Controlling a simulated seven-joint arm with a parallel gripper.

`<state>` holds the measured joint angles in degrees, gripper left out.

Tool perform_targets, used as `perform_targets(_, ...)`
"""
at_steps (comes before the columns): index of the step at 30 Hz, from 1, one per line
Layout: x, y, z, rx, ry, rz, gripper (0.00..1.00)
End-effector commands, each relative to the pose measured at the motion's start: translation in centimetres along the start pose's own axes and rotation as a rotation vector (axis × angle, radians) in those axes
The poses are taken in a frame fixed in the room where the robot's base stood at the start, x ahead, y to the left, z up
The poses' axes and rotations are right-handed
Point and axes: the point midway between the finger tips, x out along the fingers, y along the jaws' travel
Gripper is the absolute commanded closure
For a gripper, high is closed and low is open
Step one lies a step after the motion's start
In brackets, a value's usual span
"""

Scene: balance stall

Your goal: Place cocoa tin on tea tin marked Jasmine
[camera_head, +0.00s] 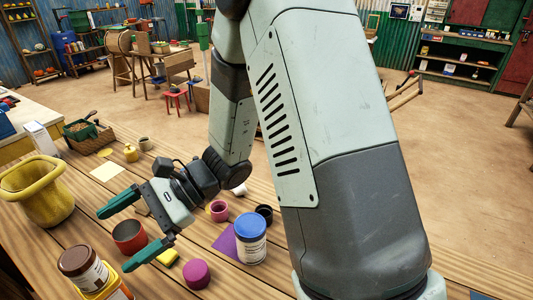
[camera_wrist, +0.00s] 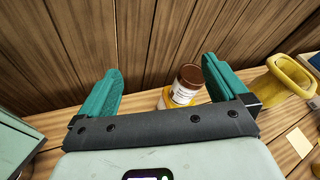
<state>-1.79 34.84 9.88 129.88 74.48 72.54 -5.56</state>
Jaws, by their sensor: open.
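A brown-lidded tin with a white label (camera_head: 84,268), which looks like the cocoa tin, stands at the lower left of the head view. I cannot read the Jasmine marking. My gripper (camera_head: 118,236) is open and empty; its fingers also show in the wrist view (camera_wrist: 160,68), apart from the tins.
A yellow vase-like pot (camera_head: 42,190) stands left. A wooden wall (camera_wrist: 150,40) rises behind the tins.

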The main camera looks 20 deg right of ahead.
Motion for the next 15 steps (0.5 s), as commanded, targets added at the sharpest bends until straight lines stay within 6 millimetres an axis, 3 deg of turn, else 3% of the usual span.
perform_targets(3, -2.7, 1.6, 3.4, -0.191, 0.142, 0.151, 0.00)
perform_targets(8, -6.9, 4.2, 6.6, -0.421, 0.365, 0.344, 0.00)
perform_targets(15, -14.3, 7.5, 10.6, -0.727, 0.767, 0.591, 0.00)
